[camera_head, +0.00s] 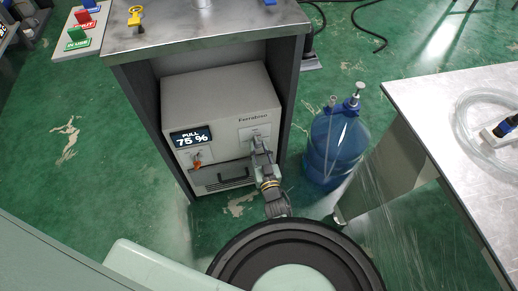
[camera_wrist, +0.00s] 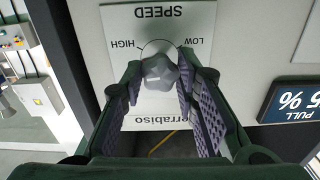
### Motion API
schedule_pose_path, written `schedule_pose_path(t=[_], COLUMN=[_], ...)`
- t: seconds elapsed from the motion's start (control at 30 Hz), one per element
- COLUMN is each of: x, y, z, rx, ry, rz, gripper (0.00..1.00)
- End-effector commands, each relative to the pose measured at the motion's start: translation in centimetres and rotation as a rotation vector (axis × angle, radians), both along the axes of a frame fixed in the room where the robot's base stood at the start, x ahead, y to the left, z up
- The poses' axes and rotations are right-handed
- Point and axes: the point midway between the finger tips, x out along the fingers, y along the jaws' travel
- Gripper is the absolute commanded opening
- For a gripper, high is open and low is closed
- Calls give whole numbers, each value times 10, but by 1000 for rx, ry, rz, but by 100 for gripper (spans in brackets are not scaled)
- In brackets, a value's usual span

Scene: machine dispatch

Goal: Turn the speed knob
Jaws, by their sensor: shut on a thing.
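The grey speed knob (camera_wrist: 160,74) shows in the wrist view on a white plate (camera_wrist: 196,18) marked SPEED, LOW and HIGH, seen upside down. My gripper (camera_wrist: 163,68) has one finger on each side of the knob and is shut on it. In the head view, my gripper (camera_head: 259,147) reaches the right part of the grey machine's front (camera_head: 218,100); the knob is hidden there. The machine's display (camera_head: 191,138) reads PULL 75 %.
The machine sits inside an open-fronted cabinet with a metal top (camera_head: 205,27). An orange control (camera_head: 197,161) and a dark handle (camera_head: 221,179) are on its front. A blue jug (camera_head: 336,150) stands right of the cabinet. A metal table (camera_head: 440,92) is farther right.

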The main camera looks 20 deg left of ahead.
Motion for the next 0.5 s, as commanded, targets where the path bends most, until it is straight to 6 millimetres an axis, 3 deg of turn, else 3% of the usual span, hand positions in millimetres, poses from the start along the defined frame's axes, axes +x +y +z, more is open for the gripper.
schedule_pose_path(t=[0.2, 0.5], x=[0, 1], y=[0, -1], z=[0, -1], rx=[0, -151], ry=[0, -103], rz=[0, -2], gripper=[1, 0])
